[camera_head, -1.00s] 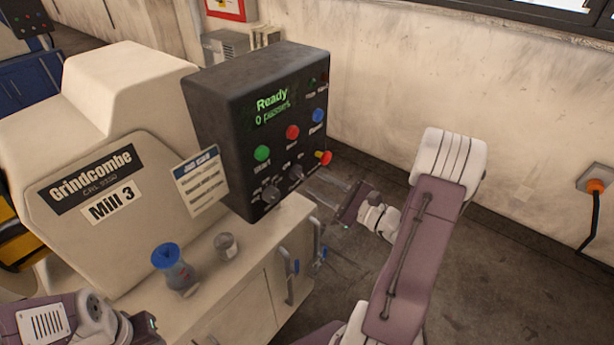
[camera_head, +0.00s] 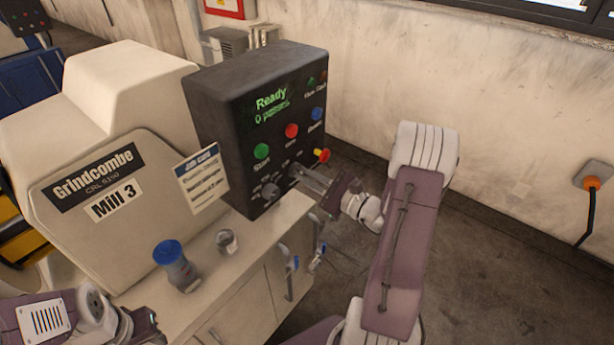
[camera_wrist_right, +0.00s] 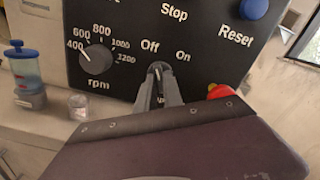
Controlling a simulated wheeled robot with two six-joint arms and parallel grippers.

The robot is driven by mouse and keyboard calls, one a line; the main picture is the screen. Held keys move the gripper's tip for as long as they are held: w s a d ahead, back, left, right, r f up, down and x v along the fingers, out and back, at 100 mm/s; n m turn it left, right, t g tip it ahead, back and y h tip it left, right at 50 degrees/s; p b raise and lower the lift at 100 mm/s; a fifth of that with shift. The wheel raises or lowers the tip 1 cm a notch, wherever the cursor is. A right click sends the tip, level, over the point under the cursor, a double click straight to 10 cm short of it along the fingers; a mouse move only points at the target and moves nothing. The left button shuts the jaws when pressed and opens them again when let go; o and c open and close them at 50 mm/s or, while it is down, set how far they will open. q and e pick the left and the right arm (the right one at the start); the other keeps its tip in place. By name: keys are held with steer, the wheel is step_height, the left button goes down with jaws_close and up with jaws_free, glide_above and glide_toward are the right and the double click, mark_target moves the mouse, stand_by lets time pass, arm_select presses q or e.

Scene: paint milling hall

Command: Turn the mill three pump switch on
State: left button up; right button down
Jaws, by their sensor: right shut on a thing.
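The dark control box (camera_head: 240,150) of Mill 3 stands on the cream mill's cabinet, with its display showing "Ready". In the right wrist view the pump switch (camera_wrist_right: 157,72) is a small dark knob below the Off and On labels. My right gripper (camera_head: 299,175) reaches the lower part of the panel from the right, with its fingers (camera_wrist_right: 160,88) closed on both sides of this knob. The fingers hide most of the knob and the label below it, so its exact setting is hard to read. My left gripper (camera_head: 150,325) is low at the left edge of the cabinet top, its jaws unclear.
The rpm dial (camera_wrist_right: 93,50) is left of the switch, and a red and yellow button (camera_head: 321,156) is close on the right. Green start (camera_head: 261,151), red stop (camera_head: 292,130) and blue reset (camera_head: 317,114) buttons sit above. A blue-topped container (camera_head: 175,265) and a small cup (camera_head: 227,241) stand on the cabinet.

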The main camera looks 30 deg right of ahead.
steer(key=shift+r, duration=0.1)
steer(key=m+p, duration=0.3)
steer(key=m, duration=0.2)
steer(key=shift+r+m, duration=0.1)
steer(key=shift+m, duration=0.3)
steer(key=m+p, duration=0.2)
steer(key=m, duration=0.1)
steer(key=shift+m, duration=0.4)
steer(key=shift+m+p, duration=0.7)
steer(key=shift+m, duration=0.5)
steer(key=c, duration=1.5)
jaws_free()
